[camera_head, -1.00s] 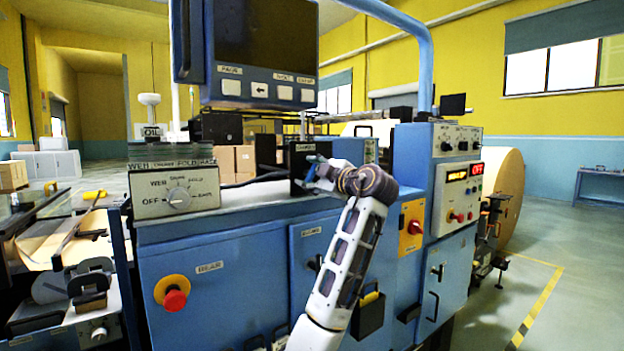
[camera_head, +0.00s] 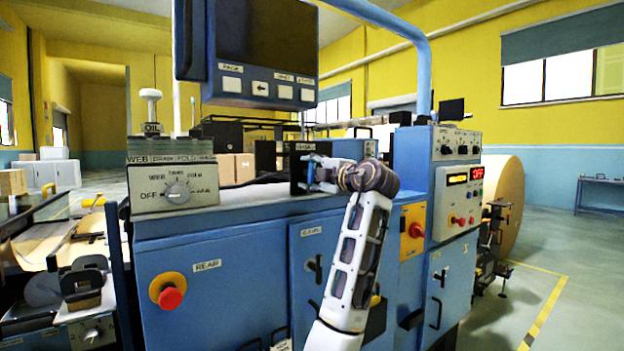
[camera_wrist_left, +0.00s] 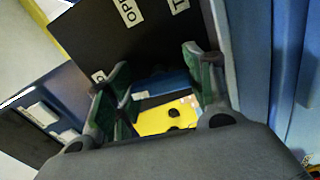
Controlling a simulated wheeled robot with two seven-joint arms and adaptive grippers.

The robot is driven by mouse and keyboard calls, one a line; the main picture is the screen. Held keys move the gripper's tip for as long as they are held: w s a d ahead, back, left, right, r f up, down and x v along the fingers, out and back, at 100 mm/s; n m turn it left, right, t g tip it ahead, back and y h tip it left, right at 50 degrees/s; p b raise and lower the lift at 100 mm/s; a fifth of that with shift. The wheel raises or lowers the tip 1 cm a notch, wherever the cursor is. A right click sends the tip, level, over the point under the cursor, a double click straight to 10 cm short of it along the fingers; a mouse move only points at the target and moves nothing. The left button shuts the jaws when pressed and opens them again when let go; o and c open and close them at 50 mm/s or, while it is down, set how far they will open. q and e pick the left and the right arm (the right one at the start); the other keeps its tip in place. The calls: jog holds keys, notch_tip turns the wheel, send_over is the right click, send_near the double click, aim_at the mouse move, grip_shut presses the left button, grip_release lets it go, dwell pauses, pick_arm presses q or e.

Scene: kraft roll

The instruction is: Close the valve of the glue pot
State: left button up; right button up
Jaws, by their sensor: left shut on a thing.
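The glue pot (camera_head: 297,176) shows as a dark box with a small label on top, on the blue machine's top edge in the head view. My left gripper (camera_head: 312,174) is at its front face, fingers toward it. In the left wrist view a black plate (camera_wrist_left: 140,45) carries an "OPEN" label and other partly cut-off labels. The green-padded fingers of my left gripper (camera_wrist_left: 160,92) stand in front of this plate, shut on the valve. The valve's handle is mostly hidden by the fingers, so its angle cannot be told. My right gripper is not in view.
A control box with a dial (camera_head: 177,193) stands to the left on the machine. A screen (camera_head: 262,50) hangs above. A red stop button (camera_head: 415,230) and a control panel (camera_head: 457,190) are right of my arm. A brown paper roll (camera_head: 503,190) stands beyond.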

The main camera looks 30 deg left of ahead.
pick_arm(q)
jog(key=shift+f+n+b, duration=0.2)
jog(key=shift+n+b, duration=0.2)
jog(key=shift+n, duration=0.5)
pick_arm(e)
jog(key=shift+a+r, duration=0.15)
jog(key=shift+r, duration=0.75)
pick_arm(q)
jog(key=o, duration=0.8)
jog(key=shift+o, duration=1.2)
jog(key=shift+r, duration=0.1)
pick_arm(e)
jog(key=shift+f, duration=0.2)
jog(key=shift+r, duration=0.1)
pick_arm(q)
jog(key=shift+d, duration=0.1)
jog(key=v, duration=1.1)
jog(key=shift+s+d, duration=0.2)
jog(key=shift+d, duration=0.15)
